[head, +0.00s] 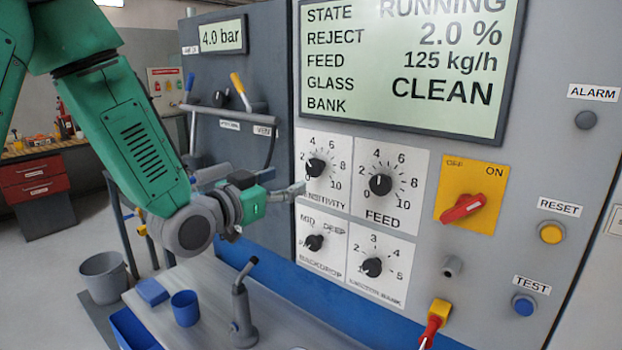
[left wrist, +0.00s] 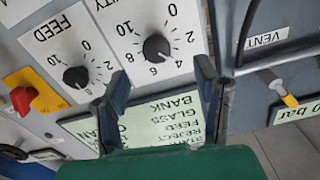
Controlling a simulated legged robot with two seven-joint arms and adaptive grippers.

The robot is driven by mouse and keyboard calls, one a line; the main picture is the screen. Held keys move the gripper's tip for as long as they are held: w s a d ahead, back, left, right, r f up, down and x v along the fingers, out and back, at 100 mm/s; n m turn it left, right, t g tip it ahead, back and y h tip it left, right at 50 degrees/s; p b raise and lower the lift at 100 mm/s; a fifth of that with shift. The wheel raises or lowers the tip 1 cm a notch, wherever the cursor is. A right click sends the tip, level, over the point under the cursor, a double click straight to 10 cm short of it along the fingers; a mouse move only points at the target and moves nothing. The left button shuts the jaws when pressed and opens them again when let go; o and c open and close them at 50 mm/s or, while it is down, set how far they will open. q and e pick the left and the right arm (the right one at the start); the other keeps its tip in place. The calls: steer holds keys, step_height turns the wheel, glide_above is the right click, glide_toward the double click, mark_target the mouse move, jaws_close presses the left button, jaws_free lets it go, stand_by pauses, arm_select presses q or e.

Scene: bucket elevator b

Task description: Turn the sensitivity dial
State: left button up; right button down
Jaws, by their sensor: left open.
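The sensitivity dial (head: 315,168) is a black knob on a white plate with a scale from 0 to 10, at the upper left of a group of dials. Its exact setting is hard to read. My left gripper (head: 297,190) is open beside the lower left of this dial, partly covering the plate's label. In the left wrist view the picture is upside down, and the sensitivity dial (left wrist: 156,47) shows beyond and between the open fingers (left wrist: 160,85), apart from them. My right gripper is in neither view.
The feed dial (head: 380,185) is close on the right; the backdrop dial (head: 314,242) and ejection bank dial (head: 372,267) are below. A red switch (head: 462,208) sits further right. A grey handrail (head: 228,117) is left of the dials. A bench with a blue cup (head: 185,308) is below.

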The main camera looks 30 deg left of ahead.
mark_target(312, 170)
arm_select(q)
steer(key=w, duration=0.2)
steer(key=w+d+p, duration=0.1)
steer(key=w, duration=0.5)
steer(key=shift+d+r, duration=0.15)
steer(key=shift+d, duration=0.15)
steer(key=shift+w, duration=0.45)
steer(key=shift+w+a, duration=0.1)
steer(key=shift+a, duration=0.25)
steer(key=shift+d, duration=0.25)
steer(key=c, duration=1.2)
